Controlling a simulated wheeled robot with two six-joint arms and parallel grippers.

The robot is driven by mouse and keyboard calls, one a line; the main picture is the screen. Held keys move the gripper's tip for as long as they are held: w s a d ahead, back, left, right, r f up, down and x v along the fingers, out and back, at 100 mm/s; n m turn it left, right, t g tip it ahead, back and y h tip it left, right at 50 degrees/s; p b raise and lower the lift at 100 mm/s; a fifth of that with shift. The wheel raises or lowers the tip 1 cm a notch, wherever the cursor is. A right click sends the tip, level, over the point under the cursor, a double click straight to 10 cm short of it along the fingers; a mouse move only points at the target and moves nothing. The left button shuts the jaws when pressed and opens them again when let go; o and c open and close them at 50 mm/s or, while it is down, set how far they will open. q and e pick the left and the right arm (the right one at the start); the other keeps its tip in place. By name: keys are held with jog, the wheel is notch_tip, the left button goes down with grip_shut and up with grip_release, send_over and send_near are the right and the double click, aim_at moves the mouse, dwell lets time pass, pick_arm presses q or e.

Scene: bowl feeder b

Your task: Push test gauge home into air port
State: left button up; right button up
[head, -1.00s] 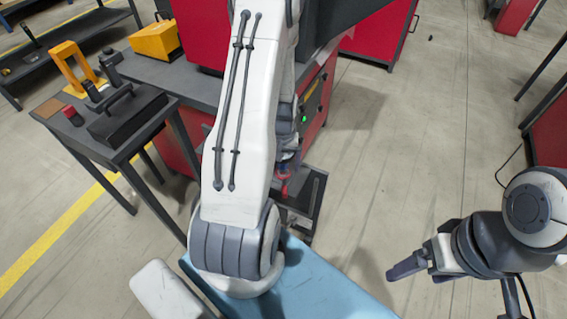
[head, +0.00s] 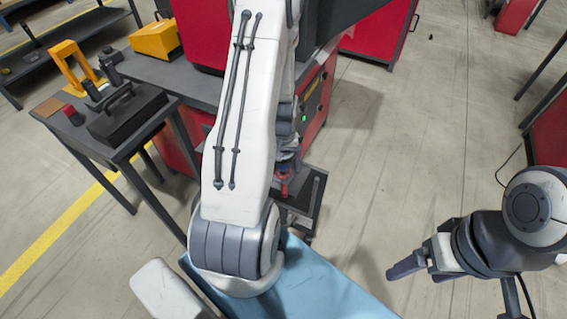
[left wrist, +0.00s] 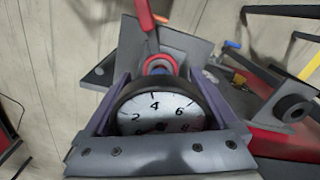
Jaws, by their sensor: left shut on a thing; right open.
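The test gauge (left wrist: 158,112) has a white dial with a dark rim and faces the left wrist camera. My left gripper (left wrist: 160,86) is shut on it, one finger along each side. Just beyond the gauge, in line with it, is a red ring-shaped fitting (left wrist: 158,62), apparently at the air port. The gauge rim overlaps it, so I cannot tell how deep the gauge sits. In the head view my left arm hides the gauge; red parts (head: 284,184) show beside the arm. My right gripper (head: 405,266) is open and empty, away at the right.
A red lever (left wrist: 145,15) rises behind the fitting. A red cabinet machine (head: 318,98) with a green light (head: 304,118) stands beside my left arm. A side table (head: 112,140) with a black case (head: 125,115) is at left. Open floor lies right.

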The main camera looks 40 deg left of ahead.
pick_arm(q)
jog(key=shift+f+b, duration=0.3)
jog(key=shift+f, duration=1.1)
dwell(4.3)
jog(key=o, duration=1.2)
